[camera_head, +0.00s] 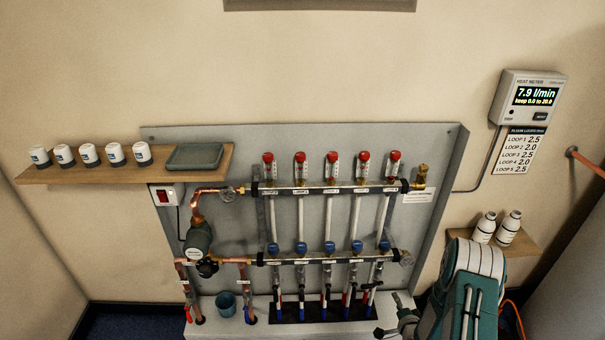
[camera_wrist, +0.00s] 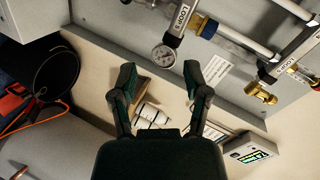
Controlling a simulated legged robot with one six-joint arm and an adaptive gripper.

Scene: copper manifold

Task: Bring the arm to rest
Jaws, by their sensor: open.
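My gripper (camera_head: 389,315) is at the bottom of the head view, right of the pipe row and in front of the manifold's lower right. My own teal and white arm is beside it. In the wrist view my gripper (camera_wrist: 160,76) has its two dark green fingers spread, with nothing between the tips. The copper manifold's upper bar (camera_head: 330,189) and lower bar (camera_head: 330,257) are on a grey panel (camera_head: 300,140). A round gauge (camera_wrist: 164,56) and a brass fitting (camera_wrist: 261,92) lie beyond the fingertips in the wrist view.
A wooden shelf (camera_head: 110,174) at left holds several white-capped pots and a grey tray (camera_head: 194,157). A small shelf (camera_head: 528,242) at right bears two white bottles (camera_head: 508,228). A heat meter (camera_head: 527,96) reads 7.9 l/min. A blue cup (camera_head: 226,304) stands below the manifold.

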